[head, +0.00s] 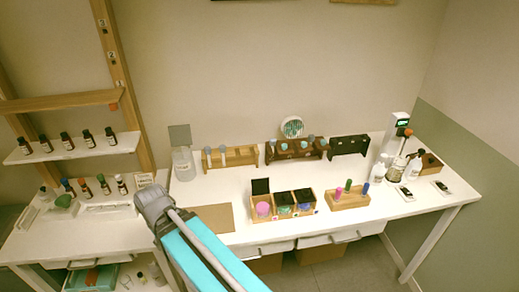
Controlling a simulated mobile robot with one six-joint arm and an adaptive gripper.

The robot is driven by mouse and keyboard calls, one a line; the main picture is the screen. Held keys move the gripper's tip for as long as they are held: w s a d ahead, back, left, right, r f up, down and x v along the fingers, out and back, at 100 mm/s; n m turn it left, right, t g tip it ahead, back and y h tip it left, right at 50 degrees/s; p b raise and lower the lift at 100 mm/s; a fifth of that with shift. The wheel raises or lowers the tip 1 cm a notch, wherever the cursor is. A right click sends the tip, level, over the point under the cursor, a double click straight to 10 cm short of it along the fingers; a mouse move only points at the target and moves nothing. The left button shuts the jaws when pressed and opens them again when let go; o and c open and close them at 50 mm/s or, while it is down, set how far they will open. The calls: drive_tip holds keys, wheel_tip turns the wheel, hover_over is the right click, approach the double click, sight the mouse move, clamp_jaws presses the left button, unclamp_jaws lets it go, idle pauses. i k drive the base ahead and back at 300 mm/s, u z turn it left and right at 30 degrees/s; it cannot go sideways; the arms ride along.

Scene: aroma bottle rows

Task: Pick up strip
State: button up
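I cannot clearly make out a strip in the head view; a thin strip is too small to tell at this size. My own arm rises from the bottom centre, with a teal link and a grey joint in front of the gap between the two tables. My gripper cannot be made out in this view, so its fingers and anything in them are hidden.
The white table (350,222) bears wooden bottle racks, a box with coloured compartments (284,212), a block with coloured bottles (348,196), a brown board (212,218) and glassware at right (380,168). A shelf (70,148) with several dark bottles stands left.

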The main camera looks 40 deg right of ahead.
sight(272, 143)
drive_tip(key=z, duration=1.6)
